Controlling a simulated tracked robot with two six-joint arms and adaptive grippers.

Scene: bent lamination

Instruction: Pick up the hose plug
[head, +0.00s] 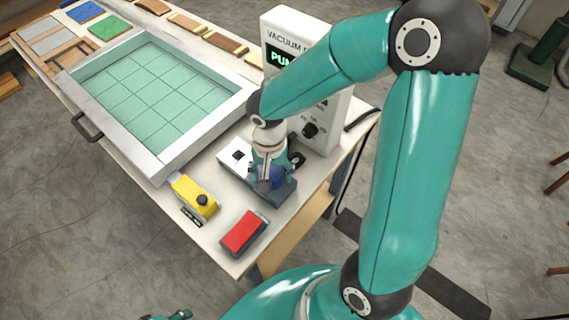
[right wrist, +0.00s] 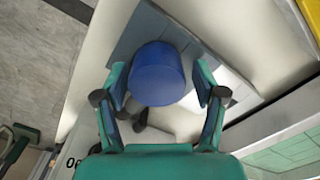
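The hose plug looks to be the blue round-topped piece (right wrist: 158,72) in the right wrist view, standing on a grey-blue block. In the head view its blue side (head: 276,178) shows partly behind my right gripper (head: 267,176). My right gripper, also in the right wrist view (right wrist: 160,80), is open and points down, with one finger on each side of the plug. Narrow gaps appear between fingers and plug. A small teal part at the bottom edge of the head view seems to be my left gripper (head: 168,316); its fingers cannot be made out.
The vacuum pump box (head: 306,75) stands right behind the gripper. A white-framed tray with a green grid (head: 190,145) lies to the left. A yellow device (head: 193,193) and a red-topped block (head: 243,233) sit near the table's front corner.

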